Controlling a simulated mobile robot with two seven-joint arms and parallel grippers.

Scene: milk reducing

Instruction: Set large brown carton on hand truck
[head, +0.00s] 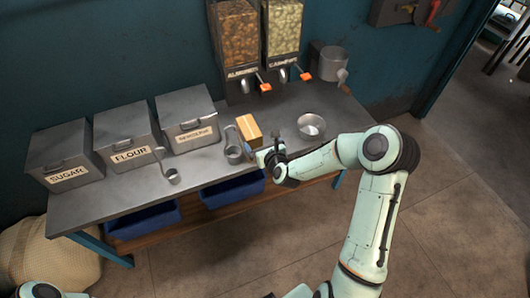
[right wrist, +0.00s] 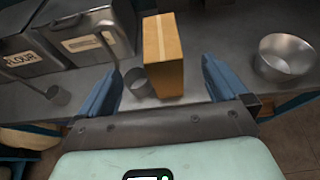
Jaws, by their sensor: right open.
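A brown carton (head: 249,130) with a lighter tape strip stands upright on the metal counter, near its front edge. It also shows in the right wrist view (right wrist: 163,58), between and beyond the fingertips of my right gripper (right wrist: 160,75). In the head view my right gripper (head: 265,156) is just in front of the carton. Its fingers are spread and hold nothing. I cannot tell whether a finger touches the carton. No hand truck shows in either view. My left gripper is not in view; only a part of my left arm shows at the lower left.
The metal counter (head: 105,205) bears bins labelled sugar, flour and another (head: 187,118), two metal cups, a metal bowl (head: 311,127) right of the carton, and dispensers (head: 237,50). Blue crates (head: 233,190) sit on the shelf below. The floor in front is clear.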

